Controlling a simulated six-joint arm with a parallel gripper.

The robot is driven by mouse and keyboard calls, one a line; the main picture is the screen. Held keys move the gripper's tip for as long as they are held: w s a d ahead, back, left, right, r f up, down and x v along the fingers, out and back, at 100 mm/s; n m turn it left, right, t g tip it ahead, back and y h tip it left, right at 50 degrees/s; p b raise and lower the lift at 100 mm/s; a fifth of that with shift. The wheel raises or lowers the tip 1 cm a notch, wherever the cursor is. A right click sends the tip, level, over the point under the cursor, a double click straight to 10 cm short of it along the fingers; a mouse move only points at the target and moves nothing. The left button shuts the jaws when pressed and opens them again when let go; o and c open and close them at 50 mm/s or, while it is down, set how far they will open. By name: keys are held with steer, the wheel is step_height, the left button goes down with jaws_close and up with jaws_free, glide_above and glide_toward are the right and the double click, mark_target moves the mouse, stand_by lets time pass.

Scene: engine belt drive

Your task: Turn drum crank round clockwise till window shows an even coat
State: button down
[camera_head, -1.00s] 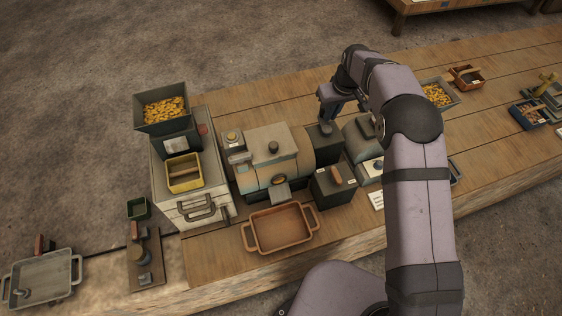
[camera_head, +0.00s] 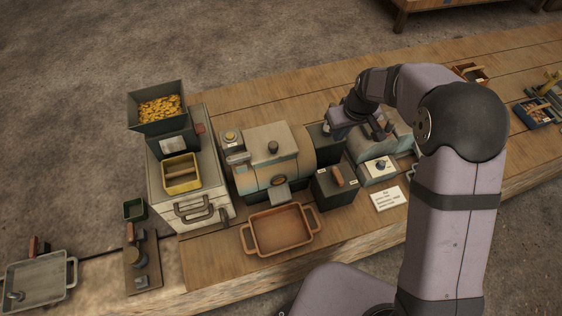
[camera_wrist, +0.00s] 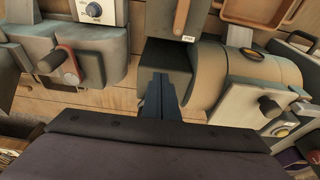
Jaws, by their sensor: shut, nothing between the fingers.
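The tan drum machine (camera_head: 270,157) stands mid-bench; its rounded body also shows at right in the wrist view (camera_wrist: 255,70). A small dark round window with an orange rim (camera_wrist: 240,37) is on the drum; what it shows is too small to tell. A dark knob (camera_wrist: 270,105) sits on the machine's cover. I cannot make out a drum crank for certain. A dark box with a brown handle (camera_head: 336,177) stands at the drum's front right. My gripper (camera_wrist: 159,80) is shut and empty, over the dark block (camera_wrist: 165,65) at the drum's right end in the head view.
An empty orange tray (camera_head: 246,238) lies before the drum. A hopper of yellow pieces (camera_head: 160,108) stands left.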

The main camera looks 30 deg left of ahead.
steer(key=a, duration=0.2)
steer(key=s+a, duration=0.1)
steer(key=a, duration=0.1)
steer(key=a+p, duration=0.1)
steer(key=a, duration=0.1)
steer(key=shift+s+a, duration=0.25)
steer(key=shift+s, duration=0.1)
steer(key=w+a, duration=0.1)
steer(key=w, duration=0.1)
steer(key=w+a, duration=0.2)
steer(key=shift+w+a+p, duration=0.1)
steer(key=shift+a+p, duration=0.05)
steer(key=shift+p, duration=0.2)
steer(key=w+d, duration=0.6)
steer(key=shift+w, duration=0.35)
steer(key=shift+s+d+b, duration=0.4)
steer(key=shift+s+d, duration=0.1)
steer(key=shift+d, duration=0.4)
steer(key=shift+s+d+b, duration=0.35)
steer(key=shift+s+d, duration=0.15)
steer(key=shift+d, duration=0.35)
